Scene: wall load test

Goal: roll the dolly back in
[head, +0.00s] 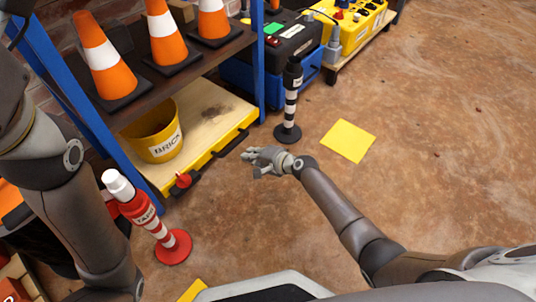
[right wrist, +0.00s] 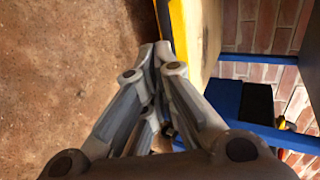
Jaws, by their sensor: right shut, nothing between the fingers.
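The dolly (head: 205,103) is a low pale wooden platform with a yellow front edge, under the rack's shelf between two blue uprights. A yellow bucket (head: 160,140) labelled BRICK stands on its left part. A dark handle (head: 236,140) and a red knob (head: 183,180) show along its front. My right gripper (head: 254,157) is shut and empty, low over the floor just in front of the dolly's right front part. In the right wrist view its closed fingertips (right wrist: 156,48) are beside the yellow edge (right wrist: 178,28); I cannot tell whether they touch. My left gripper is out of view.
A black-and-white post (head: 289,105) stands right of the gripper, by a yellow floor square (head: 348,140). A red-and-white post (head: 158,225) stands at the dolly's left front. Orange cones (head: 100,55) sit on the shelf above. Open floor lies to the right.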

